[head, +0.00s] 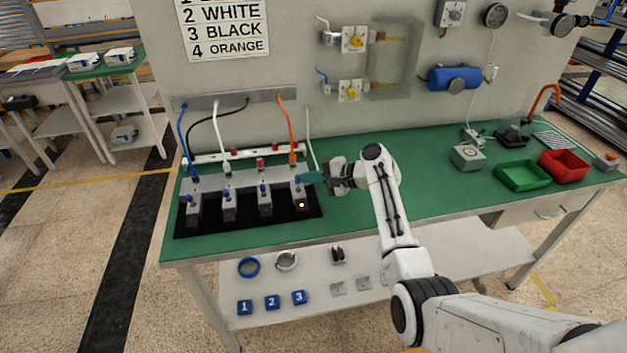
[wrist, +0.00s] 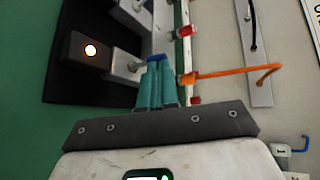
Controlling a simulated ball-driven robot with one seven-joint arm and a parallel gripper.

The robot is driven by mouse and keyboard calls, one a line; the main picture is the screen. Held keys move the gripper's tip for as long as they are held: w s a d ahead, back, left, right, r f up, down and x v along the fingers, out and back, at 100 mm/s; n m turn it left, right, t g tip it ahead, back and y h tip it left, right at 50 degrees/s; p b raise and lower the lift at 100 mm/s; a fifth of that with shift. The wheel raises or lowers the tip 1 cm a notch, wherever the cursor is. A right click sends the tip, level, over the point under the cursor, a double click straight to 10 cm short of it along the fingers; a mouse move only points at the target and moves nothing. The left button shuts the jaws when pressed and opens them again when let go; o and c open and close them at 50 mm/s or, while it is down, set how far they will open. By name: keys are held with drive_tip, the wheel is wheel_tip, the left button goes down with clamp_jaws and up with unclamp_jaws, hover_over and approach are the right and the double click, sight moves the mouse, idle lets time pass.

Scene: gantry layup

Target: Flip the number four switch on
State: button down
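The number four switch (head: 302,195) is the rightmost of a row on a black mat, in line with the orange cable (head: 290,130). Its lamp glows in the head view and in the wrist view (wrist: 91,50). Its blue lever tip (head: 298,178) shows at my fingertips; the wrist view shows blue (wrist: 157,57) just beyond them. My gripper (head: 311,178) reaches in from the right. Its teal fingers (wrist: 155,85) are close together and look shut, touching or nearly touching the lever. Whether the lever is pinched between them cannot be told.
Three similar switches stand to the left: one (head: 264,200), another (head: 228,203) and the leftmost (head: 193,208); no glow shows on them. A wall sign (head: 225,30) reads "4 ORANGE". A green tray (head: 523,176) and red tray (head: 565,166) sit far right. The bench's middle is clear.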

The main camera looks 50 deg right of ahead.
drive_tip(key=shift+w+d, duration=0.1)
drive_tip(key=shift+w, duration=0.1)
drive_tip(key=shift+r, duration=0.1)
drive_tip(key=shift+r+p, duration=0.7)
drive_tip(key=shift+r, duration=0.05)
drive_tip(key=shift+s, duration=0.1)
